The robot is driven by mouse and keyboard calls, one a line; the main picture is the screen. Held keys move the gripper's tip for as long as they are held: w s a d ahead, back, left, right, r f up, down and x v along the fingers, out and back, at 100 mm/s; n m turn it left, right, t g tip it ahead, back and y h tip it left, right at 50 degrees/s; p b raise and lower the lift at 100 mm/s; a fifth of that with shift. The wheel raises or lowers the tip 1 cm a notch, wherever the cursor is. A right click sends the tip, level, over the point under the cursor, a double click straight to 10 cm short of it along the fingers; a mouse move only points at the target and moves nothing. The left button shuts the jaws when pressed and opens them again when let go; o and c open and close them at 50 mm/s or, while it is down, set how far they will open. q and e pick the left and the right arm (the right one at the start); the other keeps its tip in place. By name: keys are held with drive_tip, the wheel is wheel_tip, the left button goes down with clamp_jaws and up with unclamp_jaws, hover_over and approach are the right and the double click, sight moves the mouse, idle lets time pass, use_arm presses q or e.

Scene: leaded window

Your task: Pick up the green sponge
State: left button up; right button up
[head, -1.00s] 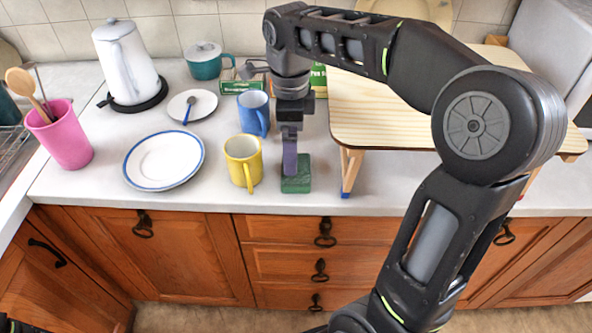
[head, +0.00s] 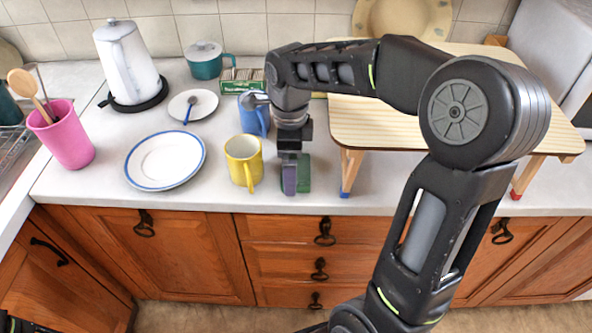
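The green sponge (head: 304,172) stands on the white counter near its front edge, right of the yellow mug. My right gripper (head: 290,178) points down at it. One purple-grey finger covers the sponge's left and middle part from the front, with its tip down near the counter. The other finger is hidden, so I cannot tell whether the gripper is closed on the sponge. The sponge shows no lift from the counter.
The yellow mug (head: 243,162) stands close left of the gripper, with the blue mug (head: 252,117) behind. A plate (head: 164,160) lies further left. The small wooden table (head: 380,125) stands on the right, its front leg (head: 350,170) near the sponge.

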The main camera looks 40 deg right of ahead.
drive_tip(key=shift+c, duration=0.2)
idle(0.3)
drive_tip(key=c, duration=1.1)
wheel_tip(320, 180, up, 10)
idle(0.6)
drive_tip(key=o, duration=0.7)
drive_tip(key=shift+c, duration=0.2)
drive_tip(key=c, duration=0.6)
